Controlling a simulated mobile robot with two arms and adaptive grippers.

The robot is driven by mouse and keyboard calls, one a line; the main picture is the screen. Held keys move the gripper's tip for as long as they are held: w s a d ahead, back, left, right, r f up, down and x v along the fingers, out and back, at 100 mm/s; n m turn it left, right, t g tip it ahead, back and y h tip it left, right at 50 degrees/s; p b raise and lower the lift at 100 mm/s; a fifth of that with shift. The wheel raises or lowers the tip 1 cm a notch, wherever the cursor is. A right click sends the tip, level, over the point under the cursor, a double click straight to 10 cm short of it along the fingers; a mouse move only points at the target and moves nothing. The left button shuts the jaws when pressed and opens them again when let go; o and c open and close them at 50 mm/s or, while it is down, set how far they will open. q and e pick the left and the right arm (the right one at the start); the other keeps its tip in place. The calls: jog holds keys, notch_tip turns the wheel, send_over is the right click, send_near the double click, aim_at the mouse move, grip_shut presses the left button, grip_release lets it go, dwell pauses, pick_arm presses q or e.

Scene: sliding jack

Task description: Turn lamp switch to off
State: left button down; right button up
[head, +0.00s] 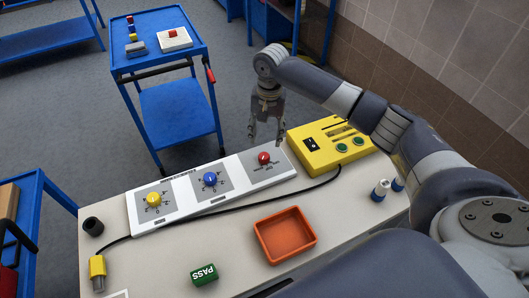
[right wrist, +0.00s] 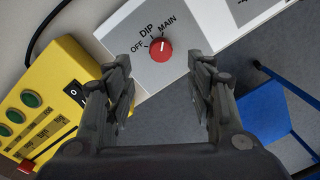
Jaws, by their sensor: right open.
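The lamp switch is a red knob (head: 264,158) on the right plate of a long white panel (head: 228,201). In the right wrist view the red knob (right wrist: 161,50) has OFF, DIP and MAIN marked around it. Its white pointer line aims roughly at MAIN, away from OFF. My right gripper (head: 265,138) is open and empty, fingers pointing down, just beyond the knob in the head view. In the right wrist view the knob shows between my fingertips (right wrist: 160,65), with no visible contact. My left gripper is not in view.
A blue knob (head: 210,179) and a yellow knob (head: 153,198) share the panel. A yellow box (head: 330,145) with green buttons stands close on the right, its cable running in front. An orange tray (head: 285,235) and a green PASS block (head: 204,275) lie nearer.

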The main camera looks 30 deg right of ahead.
aim_at(264, 156)
jog(key=f, duration=0.9)
jog(key=shift+w+a+f, duration=0.15)
jog(key=shift+a+f, duration=0.05)
jog(key=shift+f, duration=0.05)
jog(key=shift+c, duration=0.2)
jog(key=c, duration=1)
